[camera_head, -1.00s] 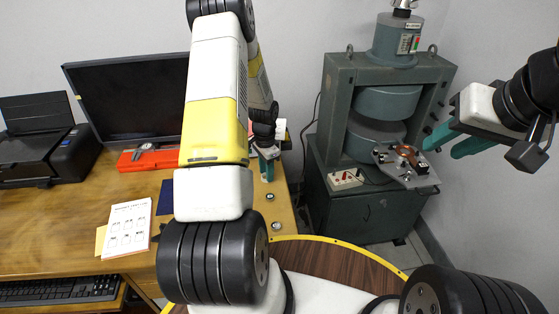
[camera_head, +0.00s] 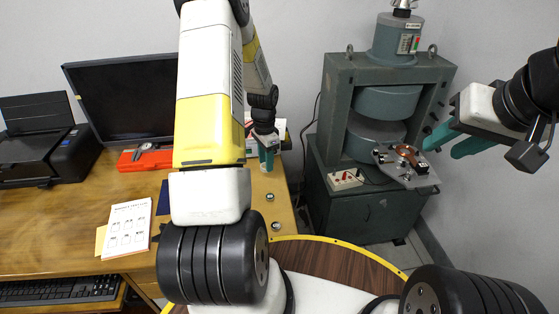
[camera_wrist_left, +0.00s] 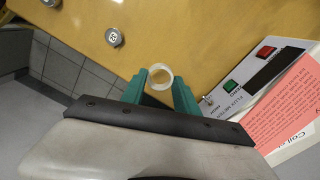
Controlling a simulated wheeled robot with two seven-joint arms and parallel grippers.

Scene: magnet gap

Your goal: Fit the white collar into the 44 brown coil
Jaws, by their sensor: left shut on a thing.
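The white collar (camera_wrist_left: 161,88) is a short open ring. In the left wrist view it sits between the green fingertips of my left gripper (camera_wrist_left: 160,80), which is shut on it above the desk. In the head view my left gripper (camera_head: 267,155) is over the desk's right end, left of the magnet; the collar is hard to make out there. A brown coil (camera_head: 404,150) lies on a grey plate (camera_head: 420,180) in front of the magnet (camera_head: 345,100); its number is not readable. My right gripper (camera_head: 453,145) is empty, its green fingers apart, just right of the plate.
A meter box (camera_wrist_left: 240,85) with green and red buttons and a pink note (camera_wrist_left: 290,105) lie near my left gripper. Small round pieces (camera_head: 270,197) stand at the desk's right edge. A terminal box (camera_head: 345,180) sits left of the plate. A floor gap separates desk and magnet.

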